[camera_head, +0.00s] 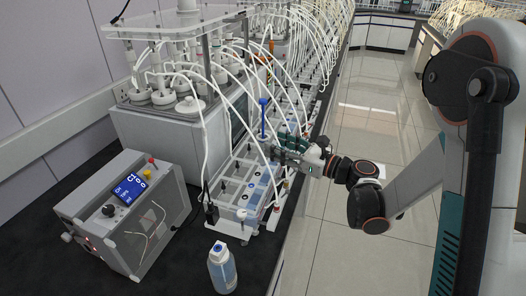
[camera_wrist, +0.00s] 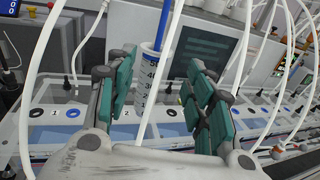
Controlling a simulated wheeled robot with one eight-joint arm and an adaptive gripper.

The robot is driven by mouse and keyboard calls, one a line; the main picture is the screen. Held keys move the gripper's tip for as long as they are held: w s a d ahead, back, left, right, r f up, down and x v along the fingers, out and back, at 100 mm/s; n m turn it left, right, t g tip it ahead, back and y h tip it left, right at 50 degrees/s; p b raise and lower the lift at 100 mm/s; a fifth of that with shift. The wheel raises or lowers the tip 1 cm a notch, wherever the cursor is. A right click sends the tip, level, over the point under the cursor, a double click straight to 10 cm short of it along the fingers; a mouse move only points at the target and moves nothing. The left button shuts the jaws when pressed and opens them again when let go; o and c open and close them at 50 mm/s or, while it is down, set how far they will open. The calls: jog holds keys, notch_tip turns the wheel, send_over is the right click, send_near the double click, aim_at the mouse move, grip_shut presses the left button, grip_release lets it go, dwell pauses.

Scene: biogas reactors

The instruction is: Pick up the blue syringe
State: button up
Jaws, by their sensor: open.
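The blue syringe (camera_head: 263,118) stands upright in the tray rack on the bench in the head view, its blue plunger uppermost. In the wrist view the syringe (camera_wrist: 147,75), a clear graduated barrel with a blue rod, shows between and beyond my finger pads. My gripper (camera_wrist: 161,80) is open, with one teal finger on each side of the syringe in the picture. In the head view my gripper (camera_head: 284,146) is just right of the syringe, among white tubes. I cannot tell whether either finger touches it. A white tube partly covers the barrel in the wrist view.
White tubes (camera_head: 292,60) arch over the rack (camera_head: 238,192) and around my gripper. A control box (camera_head: 125,210) with a blue screen and a blue-capped bottle (camera_head: 222,268) stand on the dark bench. The reactor unit (camera_head: 165,140) is behind left. The floor aisle at right is open.

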aim_at(263, 141)
jog(key=x, duration=0.1)
jog(key=b+x, duration=0.1)
jog(key=x, duration=0.2)
jog(key=shift+s+a+f+b, duration=0.1)
jog(key=shift+s+a+b, duration=0.1)
jog(key=shift+a+b, duration=0.25)
jog(key=shift+w+a, duration=0.25)
jog(key=c, duration=1)
notch_tip(263, 141, up, 20)
jog(key=p, duration=0.7)
jog(key=shift+r+p, duration=1.15)
jog(key=shift+r, duration=0.45)
jog(key=shift+f, duration=0.15)
